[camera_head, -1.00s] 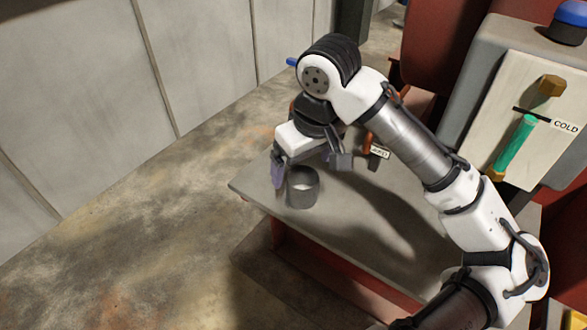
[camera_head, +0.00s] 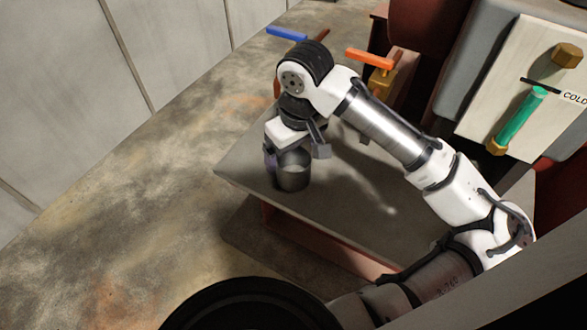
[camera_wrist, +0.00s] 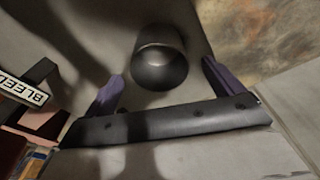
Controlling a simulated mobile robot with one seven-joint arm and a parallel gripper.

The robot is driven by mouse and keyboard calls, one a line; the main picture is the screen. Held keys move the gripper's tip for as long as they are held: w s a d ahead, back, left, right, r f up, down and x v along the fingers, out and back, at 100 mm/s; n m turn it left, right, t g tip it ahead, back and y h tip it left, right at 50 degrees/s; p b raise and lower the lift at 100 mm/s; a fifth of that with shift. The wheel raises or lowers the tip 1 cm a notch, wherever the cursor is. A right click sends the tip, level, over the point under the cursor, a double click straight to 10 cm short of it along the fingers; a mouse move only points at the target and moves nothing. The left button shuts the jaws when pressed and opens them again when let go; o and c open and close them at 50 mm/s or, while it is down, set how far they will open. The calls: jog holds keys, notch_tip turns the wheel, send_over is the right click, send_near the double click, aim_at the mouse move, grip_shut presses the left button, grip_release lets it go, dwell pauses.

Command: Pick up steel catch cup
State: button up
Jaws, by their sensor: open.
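The steel catch cup (camera_head: 293,172) is a grey, open-topped cylinder. It stands upright on the grey table near its left end in the head view. My gripper (camera_head: 294,160) is open, pointing down at the cup's rim. I see no contact between fingers and cup, though the head view partly hides the far finger.
The grey table (camera_head: 340,225) has free room right of the cup. Blue (camera_head: 286,34) and orange (camera_head: 370,58) handles rise behind it. A panel with a green tube (camera_head: 521,117) and a COLD label stands at right. The wrist view shows a BLEED label (camera_wrist: 22,90) at left.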

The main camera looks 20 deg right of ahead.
aim_at(293, 166)
jog(key=shift+w+f+p, duration=0.15)
jog(key=shift+f+p, duration=0.1)
jog(key=shift+f, duration=1.05)
jog(key=shift+w+f+p, duration=0.1)
jog(key=shift+f+p, duration=0.1)
jog(key=shift+f, duration=1.1)
jog(key=c, duration=1.1)
